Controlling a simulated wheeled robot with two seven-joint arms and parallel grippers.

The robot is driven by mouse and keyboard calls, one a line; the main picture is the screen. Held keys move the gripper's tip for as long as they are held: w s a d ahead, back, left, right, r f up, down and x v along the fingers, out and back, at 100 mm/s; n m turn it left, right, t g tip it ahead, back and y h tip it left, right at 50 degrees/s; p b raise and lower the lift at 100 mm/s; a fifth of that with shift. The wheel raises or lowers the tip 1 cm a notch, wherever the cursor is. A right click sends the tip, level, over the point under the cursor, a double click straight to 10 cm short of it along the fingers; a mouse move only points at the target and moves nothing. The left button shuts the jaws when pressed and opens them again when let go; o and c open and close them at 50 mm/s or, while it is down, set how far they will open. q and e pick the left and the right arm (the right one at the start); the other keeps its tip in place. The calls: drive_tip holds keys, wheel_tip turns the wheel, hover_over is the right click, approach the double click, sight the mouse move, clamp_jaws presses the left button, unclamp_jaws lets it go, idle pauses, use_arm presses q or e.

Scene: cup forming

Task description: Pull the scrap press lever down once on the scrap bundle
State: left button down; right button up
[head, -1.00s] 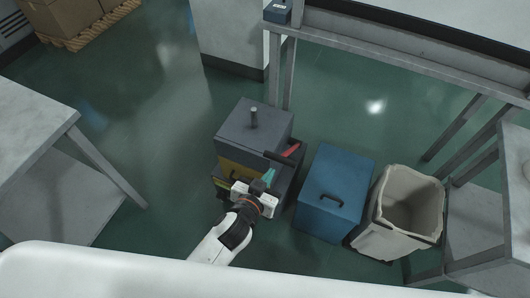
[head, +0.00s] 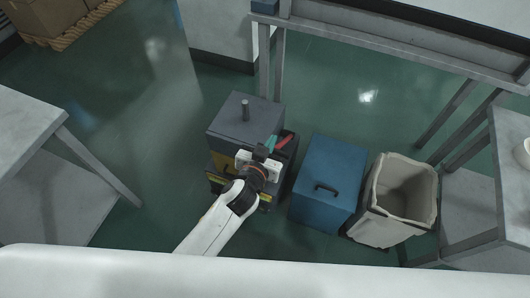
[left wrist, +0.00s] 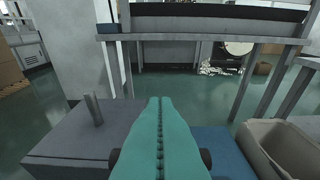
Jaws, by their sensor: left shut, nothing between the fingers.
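The scrap press (head: 240,122) is a dark grey box with yellow parts and a short upright post on top. A red lever (head: 287,138) sticks out at its right side. My left gripper (head: 268,147) is over the press's front right part, close to the lever; I cannot tell whether they touch. Its teal fingers are shut with nothing between them, as the left wrist view (left wrist: 158,105) also shows. That view has the press top (left wrist: 65,140) at the left and does not show the lever. I cannot make out the scrap bundle. My right gripper is not in view.
A blue lidded bin (head: 328,190) stands right of the press, with a lined open bin (head: 398,195) beyond it. A metal table frame (head: 400,55) stands behind. Tables stand at the left (head: 28,125) and right. Green floor is clear left of the press.

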use_arm(q)
drive_tip(key=x, duration=0.4)
drive_tip(key=shift+s+a+f+b, duration=0.1)
drive_tip(key=shift+s+f+b, duration=0.1)
drive_tip(key=shift+s+f, duration=0.35)
drive_tip(key=shift+s+a+f+b, duration=0.2)
drive_tip(key=shift+s+f, duration=0.15)
drive_tip(key=shift+f, duration=0.3)
drive_tip(key=shift+s+a+f, duration=0.1)
drive_tip(key=shift+s+f, duration=0.3)
drive_tip(key=shift+f, duration=0.05)
drive_tip(key=shift+f+b, duration=0.15)
drive_tip(key=shift+b, duration=0.15)
